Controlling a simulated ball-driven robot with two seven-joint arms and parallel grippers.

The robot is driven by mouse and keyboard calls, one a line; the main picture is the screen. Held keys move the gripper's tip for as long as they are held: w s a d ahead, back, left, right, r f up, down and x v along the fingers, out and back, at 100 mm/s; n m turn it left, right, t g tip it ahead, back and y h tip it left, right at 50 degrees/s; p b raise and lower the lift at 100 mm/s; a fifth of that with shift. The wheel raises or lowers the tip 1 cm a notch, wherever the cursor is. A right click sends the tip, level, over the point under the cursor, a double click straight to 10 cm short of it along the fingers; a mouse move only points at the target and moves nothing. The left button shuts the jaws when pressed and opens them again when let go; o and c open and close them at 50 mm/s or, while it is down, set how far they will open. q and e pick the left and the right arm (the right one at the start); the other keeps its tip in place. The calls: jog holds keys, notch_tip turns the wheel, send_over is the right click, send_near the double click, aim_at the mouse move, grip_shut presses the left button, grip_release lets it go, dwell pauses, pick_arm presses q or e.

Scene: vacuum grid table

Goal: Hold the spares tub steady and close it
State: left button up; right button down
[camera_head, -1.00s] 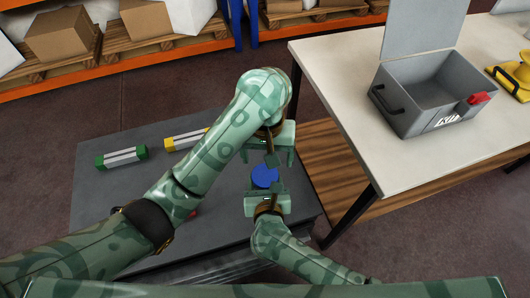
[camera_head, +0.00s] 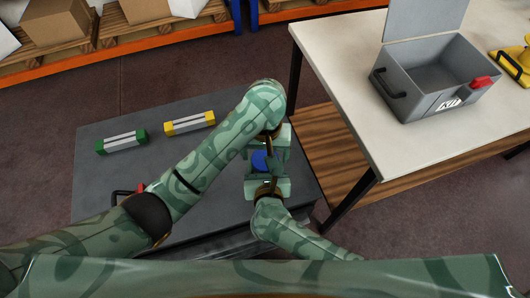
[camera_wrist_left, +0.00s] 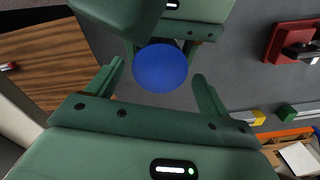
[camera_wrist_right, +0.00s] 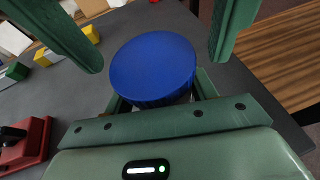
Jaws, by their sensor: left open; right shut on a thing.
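The spares tub, seen as a round blue top (camera_head: 261,160), stands near the right end of the dark grey table. The blue disc also shows in the left wrist view (camera_wrist_left: 160,68) and the right wrist view (camera_wrist_right: 153,68). My right gripper (camera_wrist_right: 160,100) is shut on the tub below its top; its fingertips are mostly hidden by the disc. My left gripper (camera_wrist_left: 160,82) is open, with its two fingers on either side of the blue disc and apart from it. Whether the lid sits fully down I cannot tell.
A green-ended block (camera_head: 122,142) and a yellow-ended block (camera_head: 190,123) lie at the table's far left. A red base with a black handle (camera_wrist_left: 292,42) is nearby, partly behind my left arm. A white table (camera_head: 335,60) at the right holds an open grey kit box (camera_head: 400,100).

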pick_arm(q)
jog(key=shift+f, duration=0.55)
jog(key=c, duration=1)
jog(key=m, duration=0.3)
jog(key=o, duration=1.1)
jog(key=shift+c, duration=0.2)
jog(key=shift+r, duration=2.3)
